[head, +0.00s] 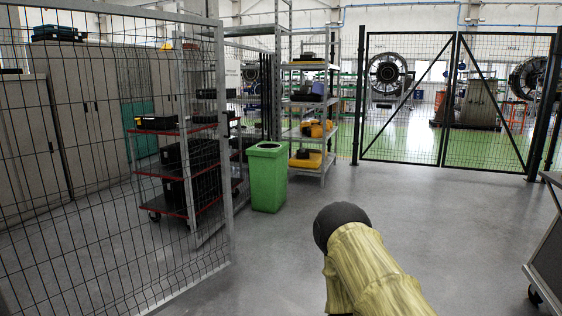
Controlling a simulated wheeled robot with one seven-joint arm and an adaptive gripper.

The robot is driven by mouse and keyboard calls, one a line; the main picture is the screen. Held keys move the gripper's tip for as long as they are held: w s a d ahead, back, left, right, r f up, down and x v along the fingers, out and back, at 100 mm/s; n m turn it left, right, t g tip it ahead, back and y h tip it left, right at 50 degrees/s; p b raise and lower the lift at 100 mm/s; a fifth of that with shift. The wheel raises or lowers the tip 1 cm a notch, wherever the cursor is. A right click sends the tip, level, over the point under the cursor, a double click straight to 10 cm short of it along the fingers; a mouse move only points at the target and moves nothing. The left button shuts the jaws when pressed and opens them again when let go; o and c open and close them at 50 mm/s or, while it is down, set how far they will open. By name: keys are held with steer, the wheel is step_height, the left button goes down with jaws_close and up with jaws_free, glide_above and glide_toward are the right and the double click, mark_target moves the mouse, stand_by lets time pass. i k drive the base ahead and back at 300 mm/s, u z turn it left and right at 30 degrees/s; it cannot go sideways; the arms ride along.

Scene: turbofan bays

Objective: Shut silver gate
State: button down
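The silver gate (222,150) is a tall wire-mesh panel in a grey metal frame. It fills the left side of the head view and is cut off by the left picture edge. Its upright end stands out over the open floor, to the left of my arm, and appears apart from any post. My yellow-covered arm with a dark rounded part shows at the bottom centre, apart from the gate. My gripper is not in view.
Behind the mesh stand a red-shelved cart (170,208) and grey cabinets (85,120). A green bin (267,178) stands beside a shelf rack (327,115). A black double gate (458,95) is shut at the back. A grey cart (548,240) is at right. The middle floor is clear.

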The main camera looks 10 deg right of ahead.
mark_target(224, 117)
steer(key=z, duration=0.65)
steer(key=i, duration=1.4)
steer(key=u, duration=1.15)
steer(key=i, duration=0.6)
steer(key=u, duration=0.7)
